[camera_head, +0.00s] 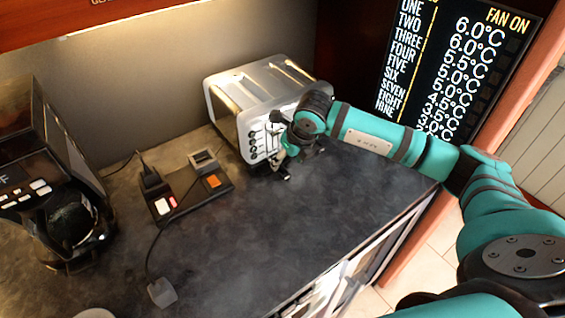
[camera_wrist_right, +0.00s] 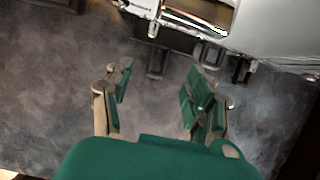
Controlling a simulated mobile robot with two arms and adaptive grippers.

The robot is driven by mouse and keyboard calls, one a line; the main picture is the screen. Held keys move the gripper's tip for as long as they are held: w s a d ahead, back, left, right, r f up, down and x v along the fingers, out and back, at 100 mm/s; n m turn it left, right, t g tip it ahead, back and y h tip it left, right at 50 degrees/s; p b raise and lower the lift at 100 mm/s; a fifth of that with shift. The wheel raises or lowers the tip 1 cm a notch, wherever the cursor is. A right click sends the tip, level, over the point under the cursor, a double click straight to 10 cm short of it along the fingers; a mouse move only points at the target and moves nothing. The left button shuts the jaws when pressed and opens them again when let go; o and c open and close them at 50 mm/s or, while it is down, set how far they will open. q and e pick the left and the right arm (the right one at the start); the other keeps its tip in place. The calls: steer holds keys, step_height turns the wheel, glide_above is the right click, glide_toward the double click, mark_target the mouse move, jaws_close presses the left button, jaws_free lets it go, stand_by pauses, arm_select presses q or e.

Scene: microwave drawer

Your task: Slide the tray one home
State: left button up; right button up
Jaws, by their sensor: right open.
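My right gripper (camera_head: 279,165) is at the knobbed front end of a silver toaster (camera_head: 222,97), above the dark counter. In the right wrist view, the fingers of my right gripper (camera_wrist_right: 160,82) are apart, with only dark counter showing between them. The toaster's shiny metal edge (camera_wrist_right: 262,30) crosses the top of that view, with small dark parts sticking out below it, beyond the fingertips. I cannot make out a tray for certain; my gripper and wrist cover part of the toaster's front. My left gripper is not in view.
A black coffee maker (camera_head: 40,150) stands at the left. A black switch box (camera_head: 189,194) with a cable lies left of my right gripper. A temperature board (camera_head: 450,65) hangs at the back right. The counter (camera_head: 255,235) is clear in its front middle.

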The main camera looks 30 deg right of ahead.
mark_target(282, 167)
steer(key=p+x, duration=0.1)
steer(key=x, duration=0.4)
steer(key=shift+w+f, duration=0.15)
steer(key=shift+f, duration=0.25)
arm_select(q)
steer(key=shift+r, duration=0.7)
arm_select(e)
jaws_close()
